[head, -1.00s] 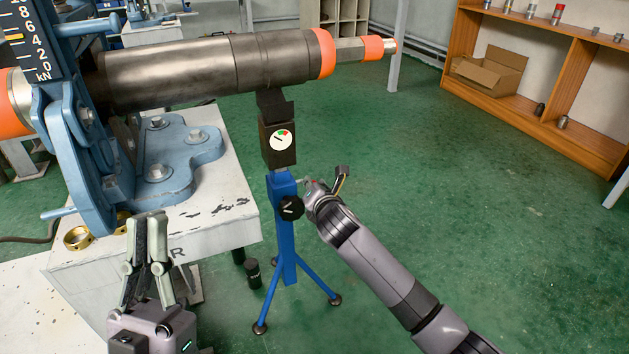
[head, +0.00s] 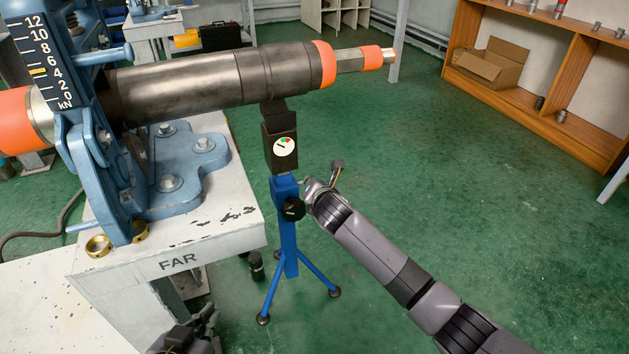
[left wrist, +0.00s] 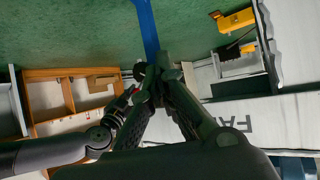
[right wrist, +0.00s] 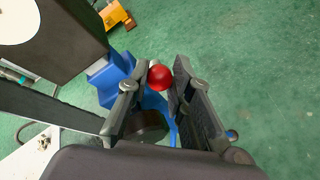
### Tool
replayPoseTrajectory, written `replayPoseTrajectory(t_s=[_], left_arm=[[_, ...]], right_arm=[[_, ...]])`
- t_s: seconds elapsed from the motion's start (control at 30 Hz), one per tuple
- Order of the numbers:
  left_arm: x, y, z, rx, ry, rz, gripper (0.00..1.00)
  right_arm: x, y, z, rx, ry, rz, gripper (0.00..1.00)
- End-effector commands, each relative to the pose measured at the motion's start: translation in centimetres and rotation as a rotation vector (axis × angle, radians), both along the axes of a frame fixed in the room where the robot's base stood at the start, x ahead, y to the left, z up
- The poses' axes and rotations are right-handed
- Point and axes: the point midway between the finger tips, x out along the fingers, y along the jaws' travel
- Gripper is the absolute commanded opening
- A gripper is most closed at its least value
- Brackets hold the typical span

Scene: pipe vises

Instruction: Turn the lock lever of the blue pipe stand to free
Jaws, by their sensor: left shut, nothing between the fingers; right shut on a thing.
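The blue pipe stand (head: 288,240) stands upright on its tripod beside the table and bears the far part of the pipe (head: 205,80). A black knob (head: 292,209) is on its post, with a dial (head: 285,147) above. The lock lever's red ball end (right wrist: 160,77) shows between my right fingertips in the right wrist view; the rest of the lever is mostly hidden. My right gripper (head: 311,188) is shut on it, at the right of the post. My left gripper (head: 212,315) is shut and empty, low in front of the table; its closed fingertips show in the left wrist view (left wrist: 162,62).
The white table (head: 235,235) marked FAR carries the blue vise (head: 100,170) and brass rings (head: 98,245). A dark cylinder (head: 256,265) stands near the stand's foot. Wooden shelves (head: 560,85) are at the back right. The green floor right of the stand is clear.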

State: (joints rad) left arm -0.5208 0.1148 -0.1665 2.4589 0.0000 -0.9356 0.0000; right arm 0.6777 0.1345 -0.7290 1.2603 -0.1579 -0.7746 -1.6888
Motion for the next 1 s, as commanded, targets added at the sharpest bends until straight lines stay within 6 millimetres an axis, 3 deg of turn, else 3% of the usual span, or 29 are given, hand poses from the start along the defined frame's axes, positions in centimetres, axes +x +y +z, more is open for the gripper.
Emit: replayPoseTrajectory(t_s=[0.3, 0.4, 0.53, 0.77, 1.0], left_arm=[[-7.8, 2.8, -4.8, 0.098, 0.448, 0.034, 0.0], [-10.8, 3.7, -5.6, 0.127, 0.586, 0.045, 0.0], [-12.9, 4.3, -5.6, 0.144, 0.678, 0.052, 0.0], [-12.6, 4.2, -4.2, 0.143, 0.668, 0.051, 0.0], [-11.7, 4.0, -7.2, 0.144, 0.687, 0.048, 0.0]], right_arm=[[0.4, -0.1, 0.8, -0.015, 0.038, -0.003, 0.0], [0.4, -0.1, 0.9, -0.019, 0.051, -0.003, 0.0], [0.5, 0.0, 1.0, -0.024, 0.068, -0.003, 0.0], [0.7, 0.1, 1.3, -0.034, 0.096, -0.002, 0.0], [0.9, 0.1, 1.4, -0.043, 0.124, -0.002, 0.0]])
